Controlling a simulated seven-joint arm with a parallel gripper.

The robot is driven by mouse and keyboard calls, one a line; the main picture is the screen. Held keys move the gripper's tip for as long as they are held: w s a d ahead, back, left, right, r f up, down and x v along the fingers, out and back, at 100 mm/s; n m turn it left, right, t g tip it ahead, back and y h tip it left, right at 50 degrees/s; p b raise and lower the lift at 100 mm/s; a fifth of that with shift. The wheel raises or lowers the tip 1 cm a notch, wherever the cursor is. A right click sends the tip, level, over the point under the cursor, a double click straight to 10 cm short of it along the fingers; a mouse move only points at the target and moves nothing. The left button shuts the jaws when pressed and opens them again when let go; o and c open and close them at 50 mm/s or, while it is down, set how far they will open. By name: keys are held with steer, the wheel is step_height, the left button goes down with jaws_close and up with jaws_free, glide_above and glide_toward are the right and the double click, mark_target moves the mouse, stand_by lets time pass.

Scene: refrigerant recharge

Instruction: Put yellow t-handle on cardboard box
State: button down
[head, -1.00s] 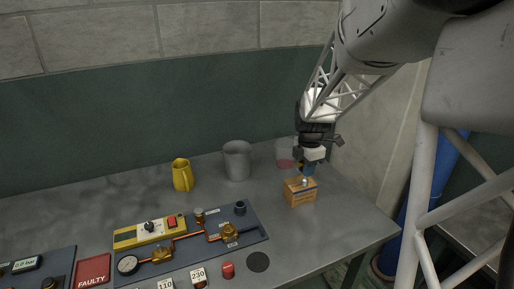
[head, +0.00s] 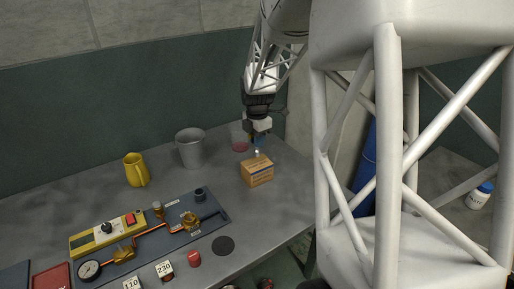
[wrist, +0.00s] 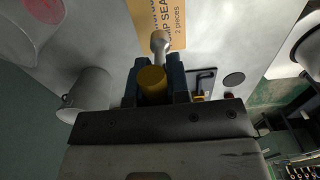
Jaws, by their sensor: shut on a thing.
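The yellow t-handle (wrist: 152,82) is between the blue fingers of my gripper (wrist: 156,72) in the wrist view, seen nearly end-on. A silver, round-ended metal piece (wrist: 160,42) reaches from it toward the box. The cardboard box (head: 257,173) stands on the table in the head view, and its printed top (wrist: 148,14) shows at the top of the wrist view. My gripper (head: 259,140) is just above the box in the head view, pointing down. Whether the metal piece touches the box cannot be told.
A grey metal cup (head: 190,149), a yellow mug (head: 136,170) and a clear container with pink contents (head: 239,138) stand behind or left of the box. A panel with gauge and pipes (head: 213,222) lies in front left. A dark disc (head: 223,246) lies near the front edge.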

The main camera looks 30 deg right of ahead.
mark_target(257, 150)
steer(key=shift+f, duration=1.65)
steer(key=shift+f, duration=0.15)
steer(key=c, duration=1.1)
jaws_free()
step_height(257, 150, up, 12)
steer(key=shift+r, duration=0.15)
